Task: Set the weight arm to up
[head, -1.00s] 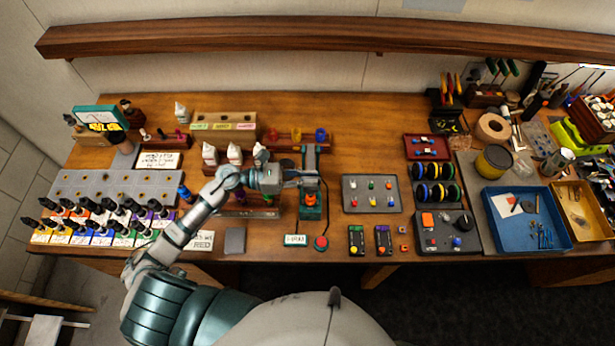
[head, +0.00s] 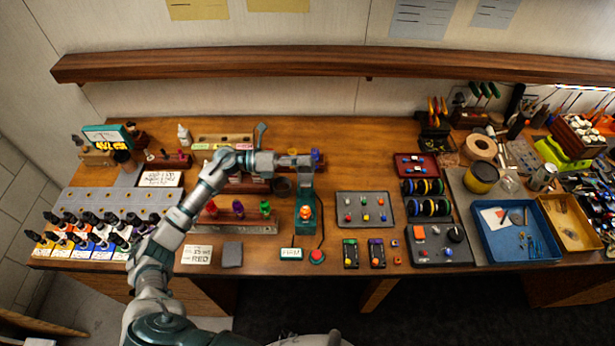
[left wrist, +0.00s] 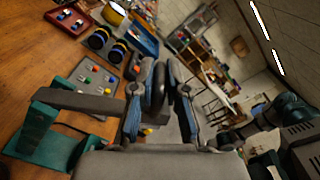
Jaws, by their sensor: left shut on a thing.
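My left gripper (head: 307,160) is above the back of a small teal stand (head: 304,188), left of the bench's middle. The stand has an orange piece on its front. In the left wrist view, the stand (left wrist: 38,132) carries a grey bar, the weight arm (left wrist: 80,102), which runs to behind one finger. The left gripper (left wrist: 159,75) is closed around a dark rounded part that looks like the end of this arm. My forearm and fingers hide much of the arm in the head view, so its exact tilt is unclear there. My right gripper is not in view.
A red button (head: 317,257) and a small sign (head: 291,254) lie in front of the stand. A rack with colored bottles (head: 238,210) is close on its left. A grey tray of small pieces (head: 364,209) is to its right. A wooden shelf (head: 300,64) runs along the wall.

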